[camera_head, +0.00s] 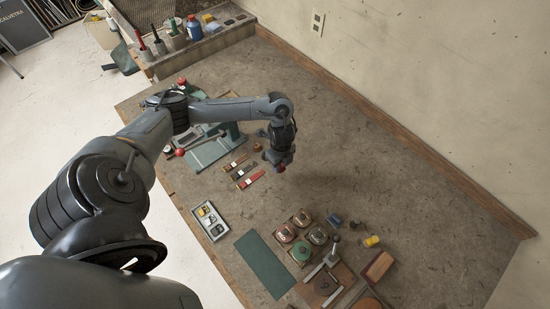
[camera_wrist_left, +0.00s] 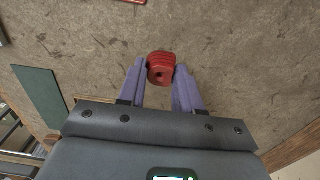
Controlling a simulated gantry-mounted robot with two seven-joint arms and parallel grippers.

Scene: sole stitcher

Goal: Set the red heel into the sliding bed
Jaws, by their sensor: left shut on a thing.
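My left gripper (camera_head: 279,164) is shut on the red heel (camera_wrist_left: 160,69), a small ridged block with a dark hole, between its two purple fingers. In the head view the heel (camera_head: 281,169) is a small dark red patch under the fingers, apparently above the bench. A green machine with a flat pale green plate (camera_head: 206,153) stands left of the gripper, partly hidden by my left arm. This plate may be the sliding bed; I cannot tell for sure. My right gripper is in neither view.
Three strips, one red (camera_head: 251,180), lie left of the gripper. A white tray (camera_head: 197,211) with small parts and a dark green mat (camera_head: 264,264) lie nearer. The bench's right side is largely clear.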

